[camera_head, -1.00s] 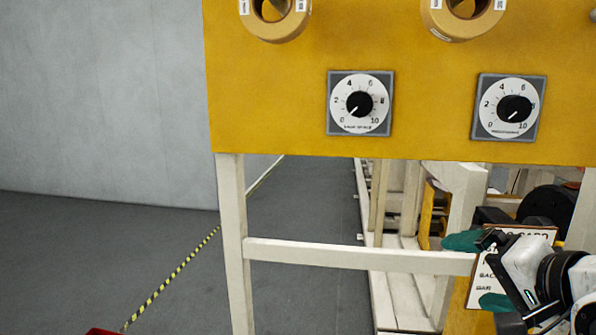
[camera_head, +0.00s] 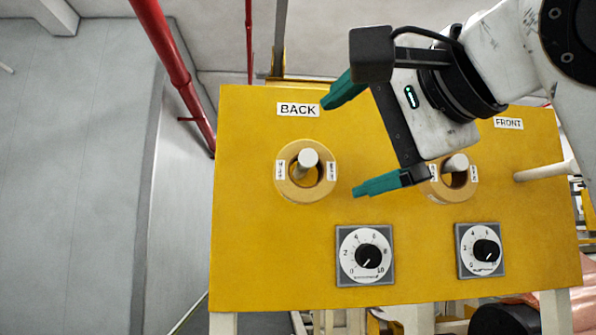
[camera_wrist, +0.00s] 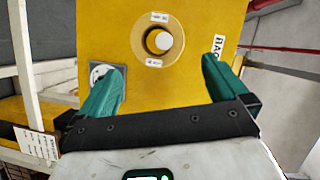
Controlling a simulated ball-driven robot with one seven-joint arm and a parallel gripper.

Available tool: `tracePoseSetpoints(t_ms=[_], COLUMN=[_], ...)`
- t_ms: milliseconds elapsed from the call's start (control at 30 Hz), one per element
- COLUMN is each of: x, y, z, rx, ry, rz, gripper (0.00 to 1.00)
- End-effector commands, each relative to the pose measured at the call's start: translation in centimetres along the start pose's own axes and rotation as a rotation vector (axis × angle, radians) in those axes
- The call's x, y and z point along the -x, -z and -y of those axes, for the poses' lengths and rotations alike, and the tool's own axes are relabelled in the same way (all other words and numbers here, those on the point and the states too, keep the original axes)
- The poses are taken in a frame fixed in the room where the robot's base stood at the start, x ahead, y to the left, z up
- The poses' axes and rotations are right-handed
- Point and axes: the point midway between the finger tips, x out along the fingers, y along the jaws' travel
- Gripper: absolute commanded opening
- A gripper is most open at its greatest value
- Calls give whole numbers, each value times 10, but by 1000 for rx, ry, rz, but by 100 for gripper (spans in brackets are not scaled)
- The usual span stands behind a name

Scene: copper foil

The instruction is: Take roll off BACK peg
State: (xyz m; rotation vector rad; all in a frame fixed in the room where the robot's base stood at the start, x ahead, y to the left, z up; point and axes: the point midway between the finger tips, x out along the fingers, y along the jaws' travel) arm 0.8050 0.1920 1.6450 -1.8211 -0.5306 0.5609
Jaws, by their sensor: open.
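The tan roll (camera_head: 289,186) hangs on the white BACK peg (camera_head: 308,160), under the BACK label (camera_head: 298,110), on the yellow panel. My gripper (camera_head: 350,142) is open and empty, with teal fingers, in front of the panel to the right of this roll. In the wrist view the roll (camera_wrist: 177,40) and the peg's round end (camera_wrist: 160,40) show ahead, between the directions of the two fingers (camera_wrist: 160,83). The fingers are apart from the roll.
A second roll (camera_head: 437,190) on another peg (camera_head: 456,163), left of and below the FRONT label (camera_head: 508,123), is partly behind my gripper. Two dials (camera_head: 366,256) (camera_head: 481,250) sit below. A red pipe (camera_head: 176,70) runs at the left.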

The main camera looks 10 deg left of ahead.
Motion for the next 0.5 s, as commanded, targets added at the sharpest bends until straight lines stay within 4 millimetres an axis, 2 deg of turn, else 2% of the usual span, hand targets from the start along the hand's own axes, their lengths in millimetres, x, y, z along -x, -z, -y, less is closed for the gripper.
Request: tracePoseSetpoints(t_ms=[200, 500], x=[-32, -57], y=[1, 2], z=[1, 0], rx=[1, 1], ry=[-3, -4], rz=[0, -1], gripper=[100, 100])
